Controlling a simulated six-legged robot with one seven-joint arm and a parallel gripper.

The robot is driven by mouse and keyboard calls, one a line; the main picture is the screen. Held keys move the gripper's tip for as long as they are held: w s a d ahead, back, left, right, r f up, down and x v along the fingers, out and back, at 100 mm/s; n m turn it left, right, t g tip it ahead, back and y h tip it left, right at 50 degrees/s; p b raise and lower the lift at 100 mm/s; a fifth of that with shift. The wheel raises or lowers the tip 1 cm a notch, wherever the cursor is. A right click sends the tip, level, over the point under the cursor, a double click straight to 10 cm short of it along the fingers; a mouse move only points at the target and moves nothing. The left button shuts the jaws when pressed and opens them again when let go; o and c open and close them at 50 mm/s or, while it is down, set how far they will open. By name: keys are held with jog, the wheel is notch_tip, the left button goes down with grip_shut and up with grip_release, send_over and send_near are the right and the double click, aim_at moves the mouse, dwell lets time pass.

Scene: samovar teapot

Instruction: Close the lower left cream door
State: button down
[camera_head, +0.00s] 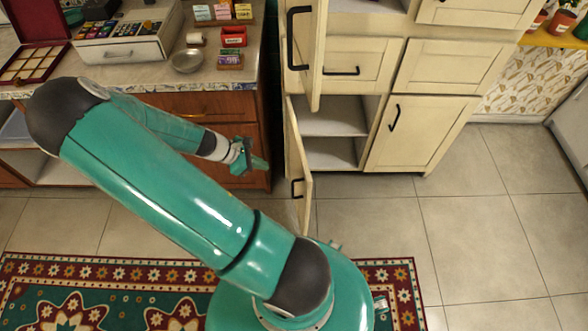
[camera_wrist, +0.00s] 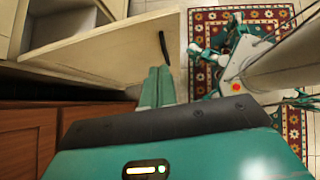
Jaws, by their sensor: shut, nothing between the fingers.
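The lower left cream door (camera_head: 296,165) stands wide open, swung out from the cream cabinet (camera_head: 405,75), seen nearly edge-on in the head view. Its dark handle (camera_head: 297,188) is near its free edge. In the wrist view the door (camera_wrist: 105,50) spans the upper left, with the handle (camera_wrist: 164,47) near its right end. My gripper (camera_head: 262,165) is shut and empty, left of the door in the head view. In the wrist view the shut fingers (camera_wrist: 157,85) appear close to the door's free end; I cannot tell if they touch it.
An upper cream door (camera_head: 303,50) also stands open above. The lower right cream door (camera_head: 415,135) is shut. A brown wooden counter (camera_head: 190,105) with boxes and a metal bowl (camera_head: 187,61) is at the left. The tiled floor (camera_head: 460,225) at right is clear.

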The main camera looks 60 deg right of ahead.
send_near(305, 173)
notch_tip(305, 173, down, 4)
jog(key=s+d, duration=0.1)
jog(key=s, duration=0.1)
jog(key=shift+s+d+f, duration=0.1)
jog(key=shift+s+d, duration=0.2)
jog(key=shift+d, duration=0.1)
jog(key=shift+s+d, duration=0.3)
jog(key=shift+s, duration=0.05)
jog(key=shift+d, duration=0.1)
